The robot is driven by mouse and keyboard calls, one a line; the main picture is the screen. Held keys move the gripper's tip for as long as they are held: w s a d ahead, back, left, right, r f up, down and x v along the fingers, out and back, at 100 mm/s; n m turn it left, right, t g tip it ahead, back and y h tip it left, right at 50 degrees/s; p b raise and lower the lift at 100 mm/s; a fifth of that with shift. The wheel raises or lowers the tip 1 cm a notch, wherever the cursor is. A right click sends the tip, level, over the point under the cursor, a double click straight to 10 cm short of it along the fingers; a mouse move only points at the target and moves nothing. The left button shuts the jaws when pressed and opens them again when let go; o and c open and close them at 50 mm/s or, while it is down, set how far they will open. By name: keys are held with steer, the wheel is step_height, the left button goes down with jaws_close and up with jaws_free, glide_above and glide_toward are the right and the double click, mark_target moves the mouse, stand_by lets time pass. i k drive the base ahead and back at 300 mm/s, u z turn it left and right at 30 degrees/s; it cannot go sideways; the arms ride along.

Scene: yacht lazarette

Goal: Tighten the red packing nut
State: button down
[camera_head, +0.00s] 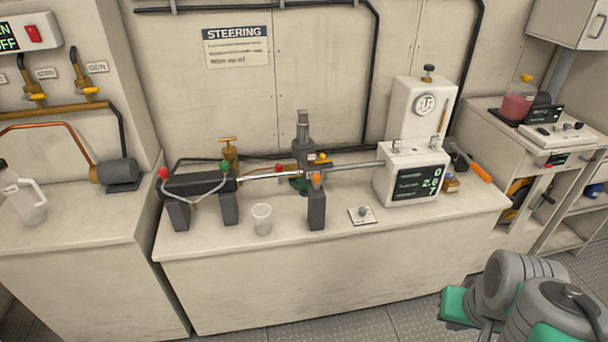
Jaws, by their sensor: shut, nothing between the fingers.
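A steering cylinder (200,184) lies level on dark stands on the bench. A bright rod (275,175) runs from it to the right. A small red part (164,173) sits on top of the cylinder's left end, and a green one (225,166) on top near its right end. A tiny red spot (278,167) shows behind the rod. I cannot tell which red part is the packing nut, or how tight it is. My arm shows only in part at the lower right, well away from the cylinder. My gripper is not in view.
The bench (350,250) holds a clear cup (261,219) in front of the rod, a small switch plate (362,215) and a white box with a display (412,175). A jug (25,195) stands left. The front floor is clear.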

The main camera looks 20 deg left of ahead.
mark_target(279, 167)
steer(key=k, duration=0.6)
steer(key=u, duration=0.7)
steer(key=i, duration=1.15)
steer(key=u, duration=0.5)
steer(key=i, duration=0.95)
steer(key=z, duration=0.2)
